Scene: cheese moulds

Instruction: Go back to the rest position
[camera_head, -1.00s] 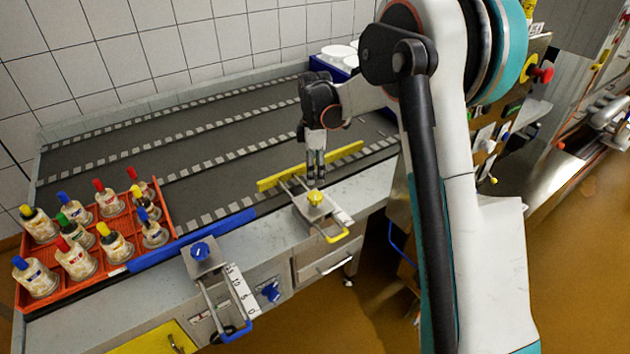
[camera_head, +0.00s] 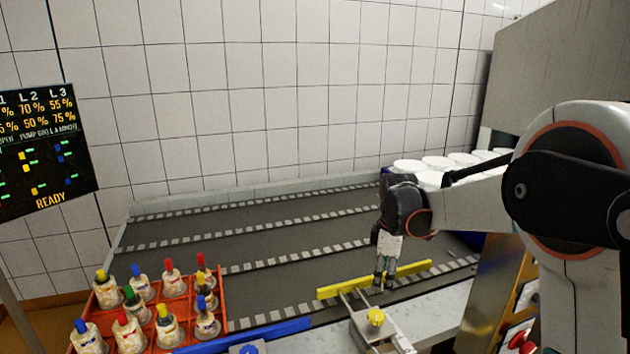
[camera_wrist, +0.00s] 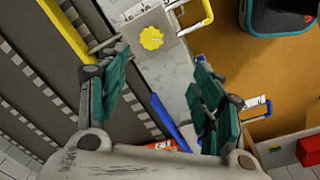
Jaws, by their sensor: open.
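My gripper (camera_head: 384,280) hangs pointing down over the front part of the dark belt table, just above the yellow bar (camera_head: 410,272). In the wrist view my gripper (camera_wrist: 165,95) has its two green-padded fingers wide apart with nothing between them. The yellow knob (camera_head: 376,317) on its metal slide is just in front of and below the fingers in the head view. It also shows in the wrist view (camera_wrist: 151,38), beyond the fingertips. Whether a finger touches the yellow bar cannot be told.
An orange crate (camera_head: 224,312) with several colour-capped moulds stands at the front left. A blue bar (camera_head: 260,335) lies along the front edge. Several white round moulds (camera_head: 437,163) stand at the back right. A display screen (camera_head: 45,150) reads READY at the left. The belts' middle is clear.

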